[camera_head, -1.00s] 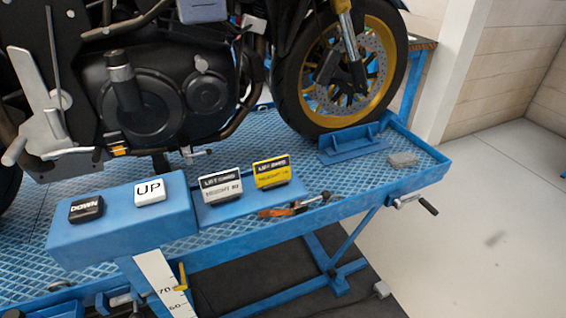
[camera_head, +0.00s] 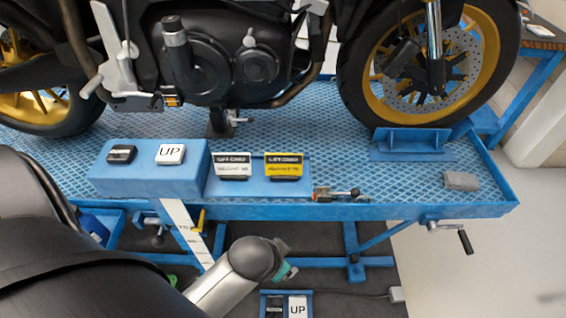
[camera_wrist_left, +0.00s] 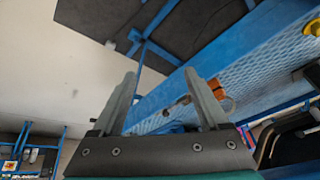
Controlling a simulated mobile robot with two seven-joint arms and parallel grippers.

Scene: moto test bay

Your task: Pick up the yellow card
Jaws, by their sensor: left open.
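The yellow card (camera_head: 284,170), with a black top band, stands upright in a blue holder on the lift table, just right of a white card (camera_head: 232,171). My left arm comes in from the left in the head view and ends low in front of the table, below the cards. Its fingers are not clear there. In the left wrist view my left gripper (camera_wrist_left: 160,75) is open with nothing between its fingers. The blue table edge lies beyond them. I cannot make out the yellow card in that view. My right gripper is not in view.
A blue box with a black DOWN button (camera_head: 122,153) and a white UP button (camera_head: 171,153) sits left of the cards. An orange-handled tool (camera_head: 323,194) lies right of them. The motorcycle (camera_head: 205,70) stands behind. A crank (camera_head: 464,238) juts from the table's front.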

